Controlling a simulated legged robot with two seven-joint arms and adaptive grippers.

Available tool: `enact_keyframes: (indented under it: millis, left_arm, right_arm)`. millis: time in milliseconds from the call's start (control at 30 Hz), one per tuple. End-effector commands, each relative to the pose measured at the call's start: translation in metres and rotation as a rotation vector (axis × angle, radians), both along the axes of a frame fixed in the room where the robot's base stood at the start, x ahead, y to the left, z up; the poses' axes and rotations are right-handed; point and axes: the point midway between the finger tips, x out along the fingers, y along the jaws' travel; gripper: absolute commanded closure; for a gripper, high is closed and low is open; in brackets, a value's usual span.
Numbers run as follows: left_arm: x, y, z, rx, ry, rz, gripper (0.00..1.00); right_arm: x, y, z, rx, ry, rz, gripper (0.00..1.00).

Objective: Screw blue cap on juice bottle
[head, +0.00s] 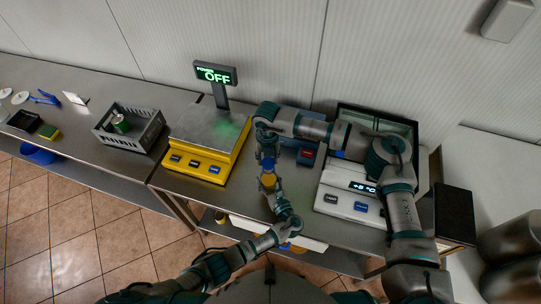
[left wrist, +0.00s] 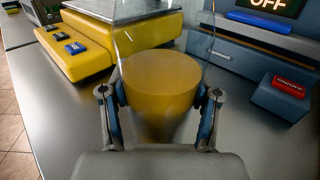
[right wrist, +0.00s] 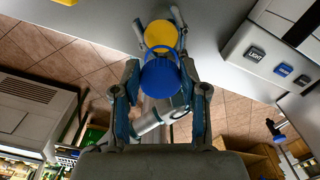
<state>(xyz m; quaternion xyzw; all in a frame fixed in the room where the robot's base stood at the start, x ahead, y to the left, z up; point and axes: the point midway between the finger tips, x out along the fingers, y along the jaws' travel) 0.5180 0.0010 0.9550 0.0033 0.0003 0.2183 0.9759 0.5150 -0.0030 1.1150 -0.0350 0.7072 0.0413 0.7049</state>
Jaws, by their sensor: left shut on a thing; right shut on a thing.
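The juice bottle (head: 268,181) holds yellow juice and stands out in front of the right arm in the head view. In the left wrist view the bottle (left wrist: 160,85) has clear walls above the juice, between the fingers of my left gripper (left wrist: 160,105), which is shut on it. My right gripper (head: 267,158) points down above the bottle and is shut on the blue cap (right wrist: 160,78). In the right wrist view the yellow juice (right wrist: 160,35) shows just beyond the cap. I cannot tell whether cap and bottle neck touch; the fingers hide the join.
A yellow scale (head: 201,166) with an OFF display (head: 215,75) stands left of the grippers. A white device (head: 350,203) is at the right, partly behind my right arm. Bare counter (head: 225,195) lies between scale and grippers.

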Motion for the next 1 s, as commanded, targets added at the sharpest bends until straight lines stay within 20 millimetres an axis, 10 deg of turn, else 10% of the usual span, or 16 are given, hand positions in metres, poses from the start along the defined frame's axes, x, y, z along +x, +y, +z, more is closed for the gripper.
enact_keyframes:
  millis: [1000]
  left_arm:
    - [0.0, 0.001, -0.001, 0.002, 0.001, 0.001, 1.0]
  right_arm:
    - [0.0, 0.0, -0.016, 0.0, 0.002, 0.001, 0.66]
